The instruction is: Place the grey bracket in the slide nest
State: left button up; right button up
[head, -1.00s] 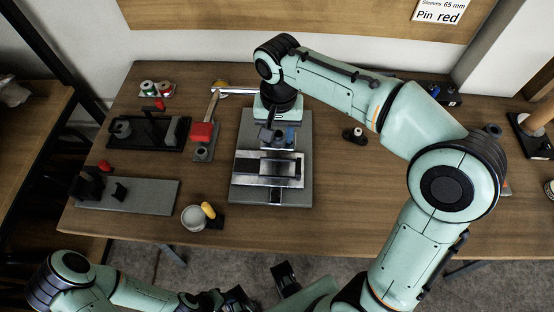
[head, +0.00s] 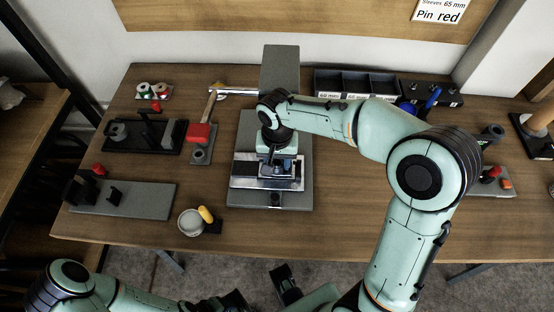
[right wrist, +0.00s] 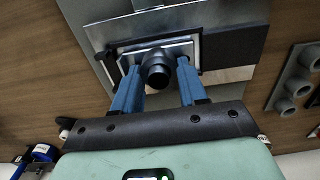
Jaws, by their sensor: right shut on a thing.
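The slide (head: 244,182) is a bright metal carriage on a grey base plate (head: 240,203) in the middle of the bench. My right gripper (head: 277,172) is over the slide and points down, hiding much of it. In the right wrist view its blue fingers (right wrist: 157,88) are closed around the grey bracket, whose dark round boss (right wrist: 156,72) shows between them. The bracket is over the dark-framed nest (right wrist: 112,50) on the slide. I cannot tell whether it touches the nest floor. Dark parts of my left arm's end show at the bottom edge; its jaws are unclear.
A round cup (head: 191,222) with a yellow-handled tool stands front left. A grey fixture plate (head: 140,200) is at the left. Labelled bins (head: 343,84) stand behind. Bare wood lies right of the slide.

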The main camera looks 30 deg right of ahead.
jog(key=shift+f, duration=0.15)
jog(key=o, duration=1.1)
notch_tip(320, 180, up, 12)
jog(key=shift+r+p, duration=0.2)
jog(key=shift+p, duration=0.8)
